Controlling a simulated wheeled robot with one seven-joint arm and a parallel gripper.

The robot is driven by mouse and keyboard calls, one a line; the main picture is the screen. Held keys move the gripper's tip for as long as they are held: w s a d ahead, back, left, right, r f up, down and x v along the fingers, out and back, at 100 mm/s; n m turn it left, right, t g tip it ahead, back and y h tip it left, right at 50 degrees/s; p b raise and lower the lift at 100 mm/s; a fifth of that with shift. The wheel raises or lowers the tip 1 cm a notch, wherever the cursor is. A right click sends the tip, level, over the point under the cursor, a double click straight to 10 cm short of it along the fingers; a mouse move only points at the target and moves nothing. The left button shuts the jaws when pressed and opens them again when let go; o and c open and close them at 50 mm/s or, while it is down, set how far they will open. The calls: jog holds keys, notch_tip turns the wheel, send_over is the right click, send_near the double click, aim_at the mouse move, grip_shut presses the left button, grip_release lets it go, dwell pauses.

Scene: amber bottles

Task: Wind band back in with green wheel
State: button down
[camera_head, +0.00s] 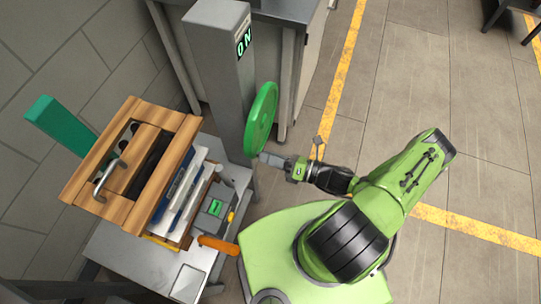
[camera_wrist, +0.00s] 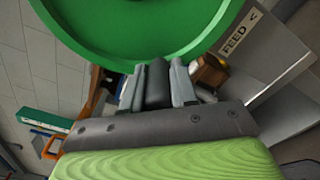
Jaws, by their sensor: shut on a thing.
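The green wheel (camera_head: 262,118) stands nearly edge-on to the head view, at the right side of the grey post (camera_head: 222,85). It fills the top of the wrist view (camera_wrist: 140,52). My gripper (camera_head: 268,158) is at the wheel's lower edge. In the wrist view, my gripper's fingers (camera_wrist: 157,88) are closed on a dark grip piece just below the wheel's rim. Its join to the wheel is partly hidden. I cannot make out the band in either view.
The post's display reads "ON". A wooden crate (camera_head: 150,112) with slats stands on the grey bench left of the post. A small unit with a green screen (camera_head: 215,208) and an orange handle (camera_head: 218,245) sit nearer. A "FEED" label (camera_wrist: 237,36) shows in the wrist view.

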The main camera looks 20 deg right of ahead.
jog(key=shift+r, duration=0.15)
jog(key=c, duration=0.9)
grip_release()
jog(key=v, duration=0.7)
jog(key=shift+s+d, duration=0.15)
jog(key=shift+d, duration=0.05)
